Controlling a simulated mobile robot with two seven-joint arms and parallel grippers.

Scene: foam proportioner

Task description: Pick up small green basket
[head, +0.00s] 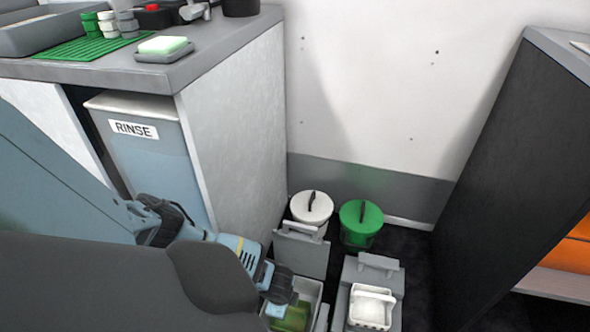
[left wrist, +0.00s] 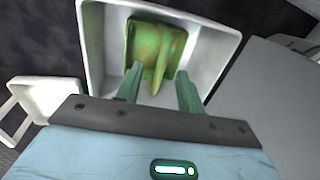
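A small green basket (left wrist: 150,45) with a mottled surface lies inside an open light-grey bin (left wrist: 92,48) in the left wrist view. A strip of it, perhaps its handle, points toward my fingers. In the head view the green basket (head: 290,318) shows only partly in the bin (head: 309,288), behind my left gripper (head: 284,296). In the left wrist view my left gripper (left wrist: 159,90) is open, its two fingers apart at the bin's near side. My right gripper is not in view.
The raised grey lid (head: 301,254) stands behind the bin. To the right, a white basket (head: 371,307) sits on a grey box (head: 390,276). White (head: 312,206) and green (head: 361,222) lidded buckets stand by the wall. A counter cabinet (head: 235,125) flanks the left, a dark cabinet (head: 510,170) the right.

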